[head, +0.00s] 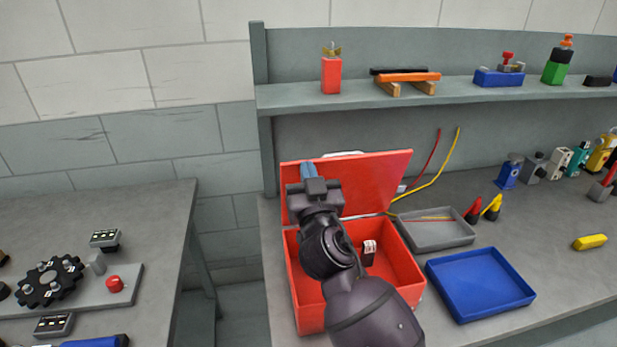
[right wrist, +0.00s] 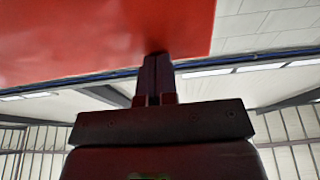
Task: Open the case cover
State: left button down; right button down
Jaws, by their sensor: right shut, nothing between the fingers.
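The red case (head: 400,270) stands on the workbench with its cover (head: 380,178) raised at its back edge, tilted up and open. Inside the case is a small dark and white item (head: 369,250); my right arm hides part of the interior. My right gripper (head: 308,169) is shut and empty, in front of the left part of the cover near its top edge. In the right wrist view, the closed fingers (right wrist: 155,75) reach up to the red cover (right wrist: 90,35); I cannot tell whether they touch it. My left gripper is not in view.
A grey tray (head: 435,231) and a blue tray (head: 480,284) sit right of the case. A shelf (head: 440,91) with several items runs above the bench. A second table (head: 150,220) is at the left, across a gap.

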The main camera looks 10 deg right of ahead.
jog(key=b+x, duration=0.2)
jog(key=x, duration=0.6)
jog(key=shift+f, duration=0.25)
